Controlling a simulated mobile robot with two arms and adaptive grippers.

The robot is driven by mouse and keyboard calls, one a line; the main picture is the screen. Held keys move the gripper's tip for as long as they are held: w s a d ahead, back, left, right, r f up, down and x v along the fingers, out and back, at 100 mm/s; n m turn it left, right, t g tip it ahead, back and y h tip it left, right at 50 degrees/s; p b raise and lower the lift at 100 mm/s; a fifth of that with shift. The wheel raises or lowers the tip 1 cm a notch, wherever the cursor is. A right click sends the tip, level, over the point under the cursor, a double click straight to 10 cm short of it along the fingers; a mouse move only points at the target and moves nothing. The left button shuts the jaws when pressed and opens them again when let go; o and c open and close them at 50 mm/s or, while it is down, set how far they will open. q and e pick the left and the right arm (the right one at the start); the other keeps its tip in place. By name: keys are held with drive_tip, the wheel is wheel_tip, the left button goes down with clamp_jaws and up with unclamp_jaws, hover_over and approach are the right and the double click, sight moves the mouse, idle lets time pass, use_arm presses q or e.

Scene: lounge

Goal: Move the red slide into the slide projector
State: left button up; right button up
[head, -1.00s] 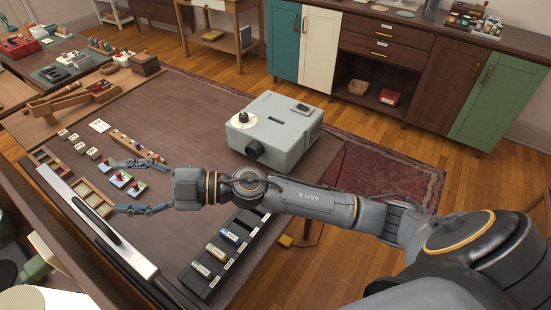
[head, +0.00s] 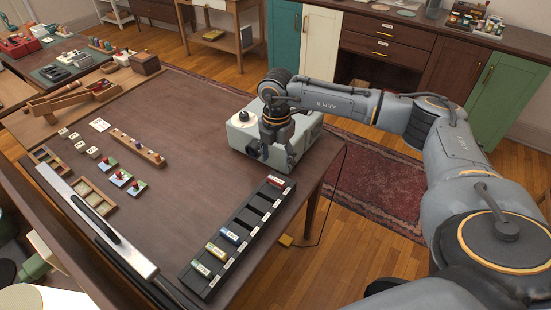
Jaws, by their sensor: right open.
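The slide projector (head: 236,137) is a pale grey-green box on the right part of the dark table, its top and right side partly hidden by my right arm. A black slide rack (head: 243,222) lies in front of it. A slide with a red face (head: 276,181) sits in the rack's far end, the end nearest the projector. My right gripper (head: 277,158) points down, open, just above and beyond that slide, in front of the projector. It looks apart from the slide. My left gripper is not in view.
A wooden peg strip (head: 138,148) and small picture cards with pegs (head: 125,180) lie left. The table's middle is clear.

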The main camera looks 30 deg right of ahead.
sight(276, 179)
drive_tip(key=shift+a+f+b, duration=0.1)
drive_tip(key=shift+f+b, duration=2.75)
drive_tip(key=shift+f, duration=1.55)
drive_tip(key=c, duration=0.9)
drive_tip(key=shift+r, duration=0.1)
drive_tip(key=shift+r, duration=0.15)
drive_tip(key=shift+r+p, duration=2.65)
drive_tip(key=shift+r, duration=0.65)
